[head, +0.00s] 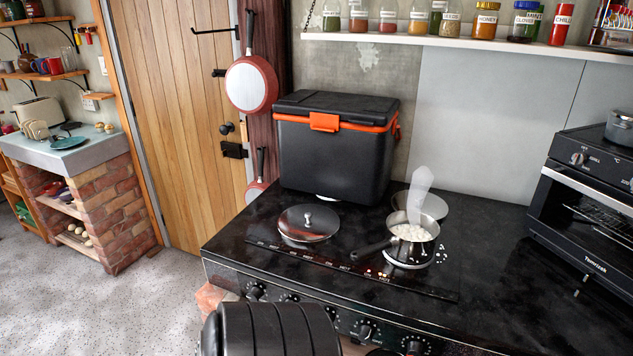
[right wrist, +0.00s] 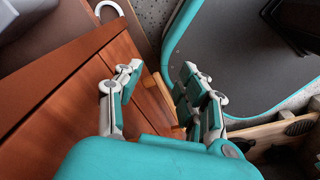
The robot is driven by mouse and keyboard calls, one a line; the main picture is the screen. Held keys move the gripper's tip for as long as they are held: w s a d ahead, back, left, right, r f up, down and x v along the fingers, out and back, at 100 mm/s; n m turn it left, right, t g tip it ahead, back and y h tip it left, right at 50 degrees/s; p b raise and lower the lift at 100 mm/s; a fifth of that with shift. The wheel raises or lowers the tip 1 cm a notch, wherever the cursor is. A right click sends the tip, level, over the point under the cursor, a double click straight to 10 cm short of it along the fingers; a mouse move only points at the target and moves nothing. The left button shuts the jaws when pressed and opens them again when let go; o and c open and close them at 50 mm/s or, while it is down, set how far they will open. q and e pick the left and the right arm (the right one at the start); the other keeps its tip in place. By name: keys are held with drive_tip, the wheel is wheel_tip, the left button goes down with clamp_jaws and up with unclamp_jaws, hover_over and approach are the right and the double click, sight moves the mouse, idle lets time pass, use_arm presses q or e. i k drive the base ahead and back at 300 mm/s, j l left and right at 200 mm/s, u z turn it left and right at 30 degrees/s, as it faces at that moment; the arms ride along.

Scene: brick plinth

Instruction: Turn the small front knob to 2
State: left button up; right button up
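The black stove (head: 480,285) has a row of dark knobs along its front edge in the head view. Among them are a left knob (head: 254,292), a middle knob (head: 364,330) and a right knob (head: 415,346). I cannot tell which is the small front knob, and their settings are too small to read. A black ribbed part of mine hides some of the panel. My right gripper (right wrist: 160,72) is open and apparently empty in the right wrist view; no knob shows there. My left gripper is not visible.
A steaming saucepan (head: 413,247) of white pieces and a lid (head: 308,222) sit on the stove. A black cooler (head: 335,155) stands behind, with a small oven (head: 585,215) to the right. Wooden furniture (right wrist: 65,95) and a teal-rimmed surface (right wrist: 240,55) surround the right gripper.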

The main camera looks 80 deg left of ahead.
sight(366, 334)
drive_tip(key=u, duration=0.45)
drive_tip(key=j+u, duration=0.1)
drive_tip(key=u, duration=1.25)
drive_tip(key=j+u, duration=0.1)
drive_tip(key=u, duration=0.35)
drive_tip(key=i, duration=0.05)
